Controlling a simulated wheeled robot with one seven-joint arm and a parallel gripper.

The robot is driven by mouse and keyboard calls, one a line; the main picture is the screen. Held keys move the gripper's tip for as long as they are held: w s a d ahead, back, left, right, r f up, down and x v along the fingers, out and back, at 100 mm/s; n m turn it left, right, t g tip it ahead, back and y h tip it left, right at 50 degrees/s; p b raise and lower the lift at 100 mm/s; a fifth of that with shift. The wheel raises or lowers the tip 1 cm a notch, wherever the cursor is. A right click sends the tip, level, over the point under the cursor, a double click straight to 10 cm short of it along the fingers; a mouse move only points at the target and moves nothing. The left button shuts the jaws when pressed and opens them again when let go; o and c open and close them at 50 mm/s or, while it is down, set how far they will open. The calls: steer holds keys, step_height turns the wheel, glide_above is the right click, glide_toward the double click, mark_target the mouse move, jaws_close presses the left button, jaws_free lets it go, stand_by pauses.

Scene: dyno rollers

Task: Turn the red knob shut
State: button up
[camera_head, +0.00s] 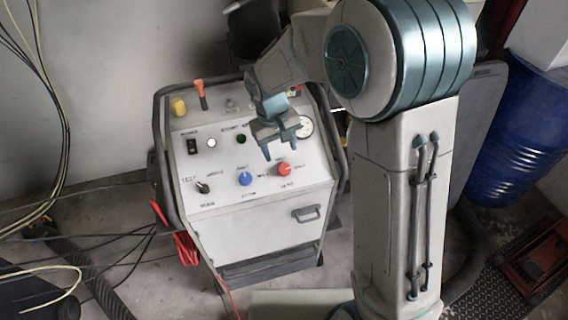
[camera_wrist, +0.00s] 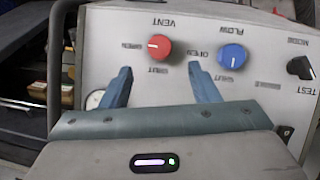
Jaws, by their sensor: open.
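The red knob (camera_head: 284,169) is on the sloped face of a grey control panel (camera_head: 225,178), right of the blue knob (camera_head: 245,179). In the wrist view the panel appears upside down, with the red knob (camera_wrist: 159,47) just beyond and between my fingertips. A pale mark on the red knob points left there, toward its OPEN label; its SHUT label is on the near side. My gripper (camera_head: 280,150) is open and empty, above the panel and just behind the red knob in the head view. The wrist view shows both fingers (camera_wrist: 159,70) apart, not around the knob.
The panel also has a black selector knob (camera_head: 202,187), a rocker switch (camera_head: 192,146), a gauge (camera_head: 304,126) and a yellow cap (camera_head: 178,106). Dark tubular rails (camera_head: 166,160) flank the cart. A blue barrel (camera_head: 515,130) stands at right; cables lie at left.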

mark_target(284, 167)
steer(key=f, duration=0.5)
steer(key=d+f, duration=0.1)
steer(key=f, duration=0.1)
steer(key=shift+w+f, duration=0.2)
steer(key=shift+f, duration=0.2)
steer(key=c, duration=1)
